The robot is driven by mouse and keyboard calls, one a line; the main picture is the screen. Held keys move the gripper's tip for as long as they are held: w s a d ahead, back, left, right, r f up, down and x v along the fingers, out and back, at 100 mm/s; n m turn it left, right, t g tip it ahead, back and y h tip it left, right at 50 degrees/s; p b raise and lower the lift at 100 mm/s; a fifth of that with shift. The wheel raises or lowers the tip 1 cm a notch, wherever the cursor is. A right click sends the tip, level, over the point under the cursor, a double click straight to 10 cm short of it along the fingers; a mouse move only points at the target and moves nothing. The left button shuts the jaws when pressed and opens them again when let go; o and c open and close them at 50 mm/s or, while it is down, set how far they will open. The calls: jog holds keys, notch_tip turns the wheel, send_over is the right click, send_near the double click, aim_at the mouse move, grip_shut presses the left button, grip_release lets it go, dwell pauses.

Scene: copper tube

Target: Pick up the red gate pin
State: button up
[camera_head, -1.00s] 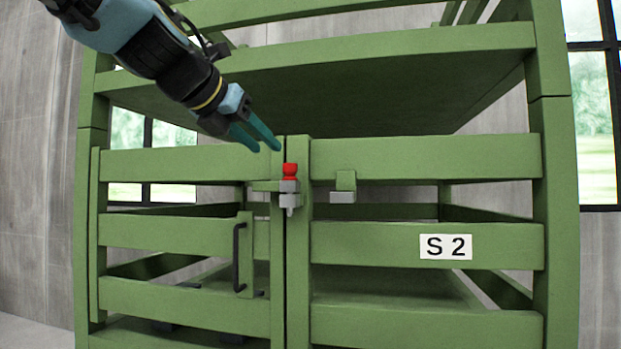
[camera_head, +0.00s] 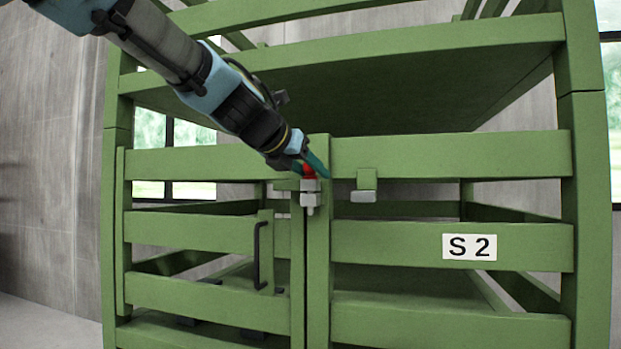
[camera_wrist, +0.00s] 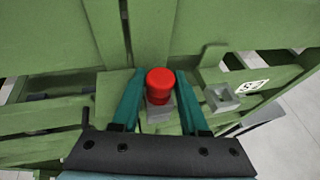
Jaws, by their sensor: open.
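The red gate pin (camera_wrist: 160,85) sits upright in its grey latch bracket at the meeting edge of the gate. In the head view only part of the red pin (camera_head: 309,172) shows, above the grey bracket (camera_head: 310,193). My gripper (camera_wrist: 156,88) is open, with one teal finger on each side of the red head. Gaps show between the head and both fingers in the wrist view. In the head view my gripper (camera_head: 316,166) reaches down to the pin from the upper left and partly hides it.
The green slatted rack (camera_head: 450,155) carries an S 2 label (camera_head: 469,247) on its right side. A second grey bracket (camera_head: 363,196) is fixed just right of the pin. A black handle (camera_head: 257,255) is on the left gate. Shelf boards lie above my gripper.

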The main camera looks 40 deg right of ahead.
grip_shut()
dwell(0.3)
jog(key=shift+r, duration=0.1)
